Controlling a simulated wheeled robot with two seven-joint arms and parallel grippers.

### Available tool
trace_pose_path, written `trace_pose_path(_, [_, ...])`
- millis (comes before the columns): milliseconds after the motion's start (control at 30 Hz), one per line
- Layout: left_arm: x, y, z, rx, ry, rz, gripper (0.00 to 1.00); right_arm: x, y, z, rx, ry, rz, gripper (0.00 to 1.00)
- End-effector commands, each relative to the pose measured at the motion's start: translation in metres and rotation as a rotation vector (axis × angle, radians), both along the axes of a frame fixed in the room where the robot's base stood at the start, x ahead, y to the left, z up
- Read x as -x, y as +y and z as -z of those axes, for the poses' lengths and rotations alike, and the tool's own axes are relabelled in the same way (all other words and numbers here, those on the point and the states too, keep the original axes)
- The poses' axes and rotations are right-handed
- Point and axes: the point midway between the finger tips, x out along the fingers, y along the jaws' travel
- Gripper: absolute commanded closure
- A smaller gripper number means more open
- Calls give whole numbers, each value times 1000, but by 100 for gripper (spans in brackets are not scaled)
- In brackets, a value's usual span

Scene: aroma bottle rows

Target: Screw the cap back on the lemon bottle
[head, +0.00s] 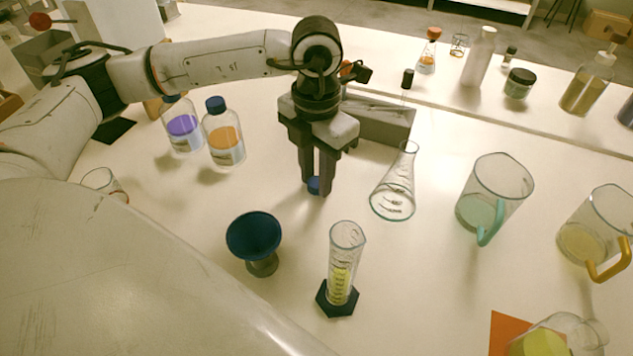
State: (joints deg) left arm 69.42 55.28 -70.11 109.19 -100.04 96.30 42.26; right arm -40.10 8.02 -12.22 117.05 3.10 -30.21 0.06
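My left gripper (316,188) points straight down over the middle of the table. A small blue cap (314,186) shows between its fingertips, partly hidden by them. I cannot tell whether the fingers press on it or whether it rests on the table. A clear vessel with yellow contents (545,343), perhaps the lemon bottle, is cut off at the bottom right edge. It shows no cap, and its label is not in view. My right gripper is not in view.
Blue-capped bottles with purple (183,127) and orange (225,140) liquid stand left of my gripper. A blue funnel (254,236), a graduated cylinder (342,265), a conical flask (395,190) and a teal-handled beaker (490,195) stand around it. A yellow-handled beaker (597,230) is at right.

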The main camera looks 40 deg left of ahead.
Motion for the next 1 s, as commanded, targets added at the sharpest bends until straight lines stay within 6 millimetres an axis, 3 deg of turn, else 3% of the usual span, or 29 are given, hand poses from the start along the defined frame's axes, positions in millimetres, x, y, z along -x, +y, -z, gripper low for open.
trace_pose_path(100, [0,0,0,-1,0,0,94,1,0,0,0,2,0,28])
trace_pose_path(367, [0,0,-3,0,-1,0,95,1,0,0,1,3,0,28])
trace_pose_path(467, [-1,0,-15,0,-3,0,95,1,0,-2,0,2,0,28])
trace_pose_path(800, [-1,0,-81,0,-3,0,95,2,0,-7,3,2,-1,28])
trace_pose_path(1000, [0,0,-99,0,-1,-1,95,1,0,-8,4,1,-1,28])
